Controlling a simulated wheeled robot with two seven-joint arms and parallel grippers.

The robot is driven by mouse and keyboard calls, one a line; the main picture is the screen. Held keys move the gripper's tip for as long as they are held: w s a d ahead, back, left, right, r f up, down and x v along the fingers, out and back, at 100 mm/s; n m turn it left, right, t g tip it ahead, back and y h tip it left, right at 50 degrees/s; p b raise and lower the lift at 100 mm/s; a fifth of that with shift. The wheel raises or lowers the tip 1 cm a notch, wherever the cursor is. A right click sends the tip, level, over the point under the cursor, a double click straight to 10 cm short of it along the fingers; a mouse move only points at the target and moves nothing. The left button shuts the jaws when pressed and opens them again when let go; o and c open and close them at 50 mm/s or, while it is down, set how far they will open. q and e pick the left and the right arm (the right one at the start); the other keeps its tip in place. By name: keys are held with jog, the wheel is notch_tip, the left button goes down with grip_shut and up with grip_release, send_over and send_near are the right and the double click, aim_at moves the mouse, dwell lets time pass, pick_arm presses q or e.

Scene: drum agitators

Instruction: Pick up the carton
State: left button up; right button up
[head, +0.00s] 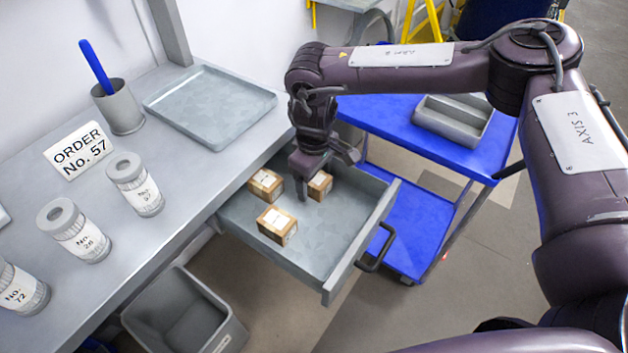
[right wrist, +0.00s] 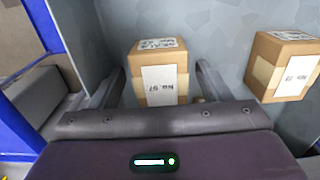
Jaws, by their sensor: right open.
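Three small brown cartons with white labels lie in the open grey drawer (head: 335,235). One carton (head: 320,185) is at the drawer's far right side, partly hidden by my right gripper (head: 326,172). A second carton (head: 264,184) is at the far left, and a third (head: 277,224) is nearer the front. In the right wrist view, my right gripper (right wrist: 160,72) is open, with a carton (right wrist: 160,80) between and just beyond its fingers. I cannot tell whether they touch it. Its small label is hard to read. Another carton (right wrist: 285,68) stands to the right, outside the fingers. My left gripper is not in view.
A blue cart (head: 410,130) with a grey bin (head: 452,120) stands right of the drawer. A grey bin (head: 185,315) sits below.

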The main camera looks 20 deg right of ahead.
jog(key=shift+f, duration=0.35)
jog(key=c, duration=1.1)
notch_tip(320, 180, up, 8)
jog(key=shift+f, duration=0.1)
notch_tip(320, 180, up, 12)
jog(key=shift+r+p, duration=0.15)
jog(key=shift+p, duration=0.8)
